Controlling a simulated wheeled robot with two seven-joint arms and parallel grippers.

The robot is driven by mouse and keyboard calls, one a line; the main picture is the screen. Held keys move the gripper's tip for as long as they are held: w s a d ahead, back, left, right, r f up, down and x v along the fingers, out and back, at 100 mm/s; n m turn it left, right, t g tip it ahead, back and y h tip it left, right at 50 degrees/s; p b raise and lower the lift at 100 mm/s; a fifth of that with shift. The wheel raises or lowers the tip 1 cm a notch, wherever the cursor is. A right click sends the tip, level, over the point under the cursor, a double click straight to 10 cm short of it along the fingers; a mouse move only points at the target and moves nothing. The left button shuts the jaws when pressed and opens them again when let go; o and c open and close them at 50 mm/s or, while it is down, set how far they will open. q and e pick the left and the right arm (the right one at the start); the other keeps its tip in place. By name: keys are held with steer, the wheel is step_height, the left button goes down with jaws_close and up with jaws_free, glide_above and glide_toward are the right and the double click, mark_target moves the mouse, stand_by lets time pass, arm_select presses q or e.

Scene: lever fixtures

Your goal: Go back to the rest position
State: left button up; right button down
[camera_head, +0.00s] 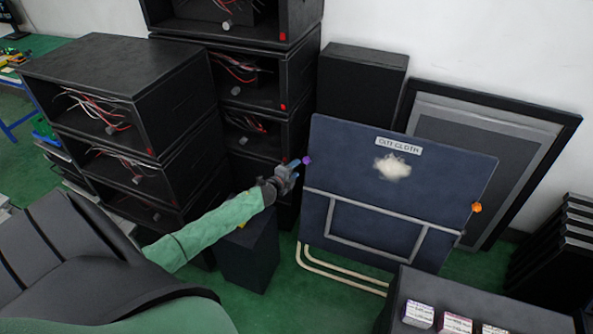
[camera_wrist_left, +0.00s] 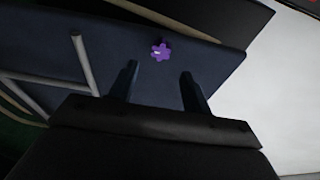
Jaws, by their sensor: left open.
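My left gripper (camera_head: 291,168) reaches in from the left on a green-sleeved arm. It is open and empty, close to the left edge of a dark blue board. In the left wrist view the two fingers (camera_wrist_left: 160,82) stand apart, with a purple knob (camera_wrist_left: 160,50) beyond and between their tips. The purple knob (camera_head: 307,160) sits on the left edge of the board (camera_head: 340,185). An orange knob (camera_head: 476,207) sits on the board's right edge. A white tuft (camera_head: 392,167) is on the board below a label. My right gripper is not in view.
Black open cabinets (camera_head: 120,85) with red and white wires stand at the left and behind. A small dark box (camera_head: 248,250) stands on the green floor below my left forearm. A dark bench (camera_head: 480,300) with small boxes is at the front right. Black framed panels (camera_head: 562,125) lean on the wall.

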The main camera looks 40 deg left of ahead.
arm_select(q)
steer(key=shift+a, duration=0.15)
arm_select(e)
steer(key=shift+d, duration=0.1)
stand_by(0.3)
arm_select(q)
steer(key=s+a+f+n+g+y, duration=0.3)
steer(key=a+f+n+g+y, duration=0.1)
steer(key=f+n, duration=0.35)
steer(key=s+d+f+n+g, duration=0.45)
steer(key=s+d+f, duration=0.25)
steer(key=s+f, duration=0.45)
steer(key=s+d+f+n+g+h, duration=0.1)
steer(key=s+d+f, duration=0.6)
steer(key=s+d, duration=0.3)
steer(key=s+d+f+n+g+h, duration=0.1)
steer(key=s+d+f+g+h, duration=0.1)
steer(key=s+d+f, duration=0.5)
steer(key=s+d+f+n+g+h, duration=0.1)
steer(key=s+d+f+g, duration=0.1)
steer(key=s+d+f, duration=0.6)
steer(key=s+d, duration=0.5)
steer(key=s, duration=0.4)
steer(key=shift+s+h, duration=0.2)
steer(key=shift+h, duration=0.1)
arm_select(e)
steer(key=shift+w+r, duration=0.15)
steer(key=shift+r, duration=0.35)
